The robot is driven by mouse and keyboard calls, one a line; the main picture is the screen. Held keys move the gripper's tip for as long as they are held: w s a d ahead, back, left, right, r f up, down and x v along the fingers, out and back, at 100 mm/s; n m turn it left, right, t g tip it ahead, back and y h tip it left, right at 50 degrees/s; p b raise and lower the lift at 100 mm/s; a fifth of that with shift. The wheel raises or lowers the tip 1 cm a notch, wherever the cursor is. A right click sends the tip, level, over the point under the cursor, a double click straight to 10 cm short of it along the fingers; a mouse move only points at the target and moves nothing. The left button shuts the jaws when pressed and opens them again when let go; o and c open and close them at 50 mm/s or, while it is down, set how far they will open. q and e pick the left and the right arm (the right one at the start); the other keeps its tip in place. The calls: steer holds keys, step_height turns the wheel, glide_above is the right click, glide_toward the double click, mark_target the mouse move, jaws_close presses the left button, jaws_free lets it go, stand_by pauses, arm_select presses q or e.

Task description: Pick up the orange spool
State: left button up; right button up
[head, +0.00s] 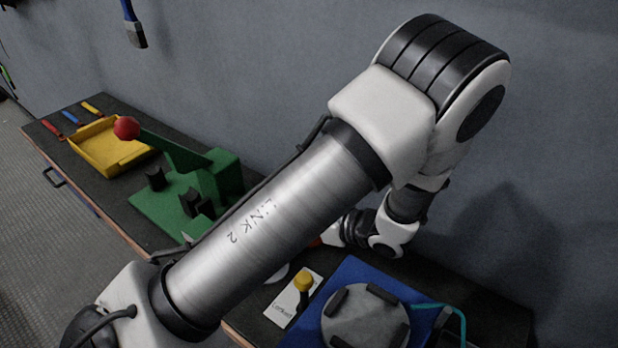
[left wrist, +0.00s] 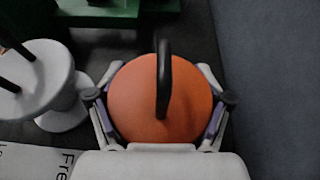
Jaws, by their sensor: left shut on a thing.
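The orange spool (left wrist: 135,98) fills the middle of the left wrist view, a round orange face with a dark upright bar across it. My left gripper (left wrist: 160,98) has a finger on each side of the spool and is shut on it. In the head view my own arm hides most of the left gripper and the spool. Whether the spool touches the bench cannot be told. My right gripper is in neither view.
A white spool (left wrist: 42,80) stands left of the orange one. A green press (head: 190,185) with a red knob, a yellow tray (head: 75,147), a yellow-knobbed white plate (head: 283,310) and a blue mat (head: 350,268) with a grey disc (head: 365,318) lie on the dark bench. A wall stands behind.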

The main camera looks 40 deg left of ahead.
arm_select(q)
steer(key=shift+r, duration=0.1)
step_height(320, 180, up, 10)
steer(key=shift+a+f, duration=0.1)
stand_by(0.3)
stand_by(0.6)
